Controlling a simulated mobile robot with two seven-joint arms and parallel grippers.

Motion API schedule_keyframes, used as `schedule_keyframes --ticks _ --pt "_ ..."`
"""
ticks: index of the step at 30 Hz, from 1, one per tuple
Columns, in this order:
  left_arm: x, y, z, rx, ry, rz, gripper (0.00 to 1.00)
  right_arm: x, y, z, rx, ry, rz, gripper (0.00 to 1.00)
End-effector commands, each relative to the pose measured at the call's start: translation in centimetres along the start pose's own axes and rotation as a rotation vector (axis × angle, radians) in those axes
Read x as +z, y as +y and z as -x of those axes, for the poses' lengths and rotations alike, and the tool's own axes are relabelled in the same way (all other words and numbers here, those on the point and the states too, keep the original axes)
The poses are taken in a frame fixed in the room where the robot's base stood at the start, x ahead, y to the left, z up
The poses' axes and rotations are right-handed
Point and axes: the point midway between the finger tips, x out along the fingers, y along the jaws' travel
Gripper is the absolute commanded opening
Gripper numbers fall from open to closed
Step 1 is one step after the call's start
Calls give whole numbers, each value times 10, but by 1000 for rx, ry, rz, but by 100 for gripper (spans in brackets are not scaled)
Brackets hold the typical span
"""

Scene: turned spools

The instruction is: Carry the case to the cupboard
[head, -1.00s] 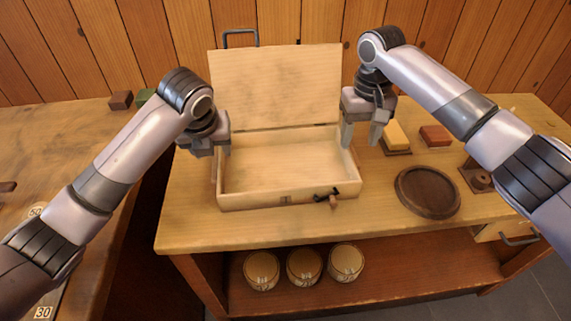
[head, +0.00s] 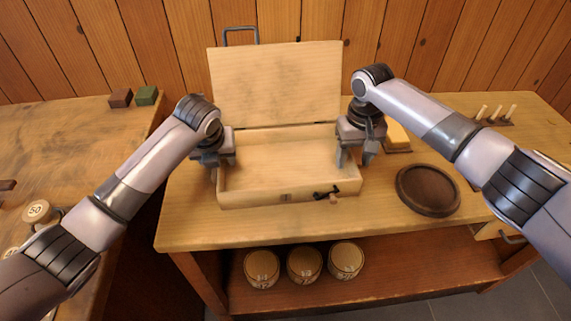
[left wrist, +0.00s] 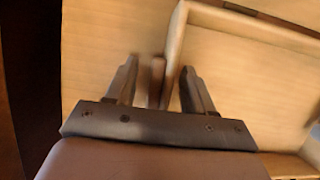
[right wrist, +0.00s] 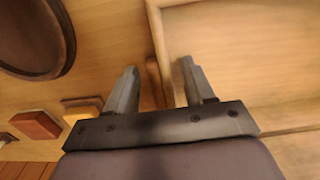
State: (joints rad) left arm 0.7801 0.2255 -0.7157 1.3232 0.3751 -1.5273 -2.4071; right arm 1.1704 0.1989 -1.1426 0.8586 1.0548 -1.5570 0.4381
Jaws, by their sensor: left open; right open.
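The case (head: 290,195) is a pale wooden box standing open and empty on the workbench, its lid (head: 275,85) upright at the back. A dark latch with a small wooden peg (head: 328,193) is on its front. My left gripper (head: 214,176) is open at the case's left side; in the left wrist view its fingers stand either side of the left wall (left wrist: 174,55). My right gripper (head: 354,160) is open at the right side; in the right wrist view the right wall (right wrist: 157,50) lies between its fingers. Neither grips it. No cupboard is clearly identifiable.
A dark round dish (head: 428,190) and a yellow block (head: 397,135) are right of the case. Several pegs (head: 495,114) stand farther right. Three round containers (head: 304,267) sit on the shelf below. A second table (head: 70,140) with small blocks is at left.

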Motion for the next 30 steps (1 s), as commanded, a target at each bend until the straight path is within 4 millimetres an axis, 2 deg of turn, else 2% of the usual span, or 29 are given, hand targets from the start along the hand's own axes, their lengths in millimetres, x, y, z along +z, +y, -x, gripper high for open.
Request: schedule_keyframes --ticks 1,5,6,30 --pt "0 0 0 0 0 0 47 0 0 0 0 0 0 47" --pt "0 0 0 0 0 0 4 0 0 0 0 0 0 4" --pt "0 0 0 0 0 0 0 0 0 0 0 0 0 0" --pt "0 0 1 -1 0 0 0 0 0 0 0 0 0 0"
